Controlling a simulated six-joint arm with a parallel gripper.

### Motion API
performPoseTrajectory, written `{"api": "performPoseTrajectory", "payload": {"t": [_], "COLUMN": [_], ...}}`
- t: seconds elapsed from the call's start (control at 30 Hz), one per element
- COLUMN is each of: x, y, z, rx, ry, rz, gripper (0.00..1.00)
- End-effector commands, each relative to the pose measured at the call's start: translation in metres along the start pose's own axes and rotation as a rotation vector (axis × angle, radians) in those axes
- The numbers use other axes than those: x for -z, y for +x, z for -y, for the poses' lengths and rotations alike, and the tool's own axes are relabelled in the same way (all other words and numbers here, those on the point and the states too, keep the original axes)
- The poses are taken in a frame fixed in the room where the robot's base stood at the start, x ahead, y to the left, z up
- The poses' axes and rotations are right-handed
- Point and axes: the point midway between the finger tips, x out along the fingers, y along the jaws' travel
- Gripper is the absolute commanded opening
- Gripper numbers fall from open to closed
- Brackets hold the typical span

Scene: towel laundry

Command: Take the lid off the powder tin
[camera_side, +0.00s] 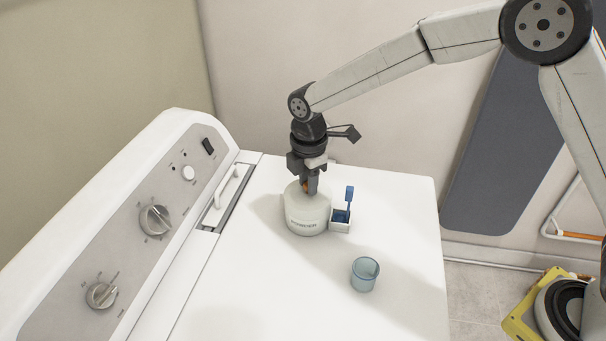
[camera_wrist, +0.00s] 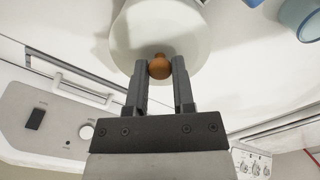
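The powder tin (camera_side: 308,224) is a round white tin with dark lettering, upright on top of the white machine. Its white lid (camera_side: 293,192) sits on top; in the wrist view the lid (camera_wrist: 128,38) is a pale disc with a brown round knob (camera_wrist: 160,69). My gripper (camera_side: 310,188) is directly above the tin, pointing down. In the wrist view my gripper (camera_wrist: 160,66) has one finger on each side of the knob, and the knob fills the gap between the fingertips. The fingers partly hide the knob in the side view.
A bluish glass cup (camera_side: 364,275) stands nearer the front. The control panel (camera_side: 130,235) with dials rises at left. The machine top's front is clear left of the cup.

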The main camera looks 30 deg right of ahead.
Motion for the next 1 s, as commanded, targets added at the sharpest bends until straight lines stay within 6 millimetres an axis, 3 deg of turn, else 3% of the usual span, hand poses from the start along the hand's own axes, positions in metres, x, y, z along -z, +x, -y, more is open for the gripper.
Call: {"api": "performPoseTrajectory", "payload": {"t": [0.47, 0.73, 1.0], "x": [0.0, 0.0, -0.006], "y": [-0.005, -0.032, -0.059], "z": [-0.001, -0.001, 0.021], "rx": [-0.002, -0.003, -0.003], "ry": [0.0, 0.0, -0.001], "rz": [-0.001, -0.002, -0.002], "gripper": [0.0, 0.0, 0.0]}}
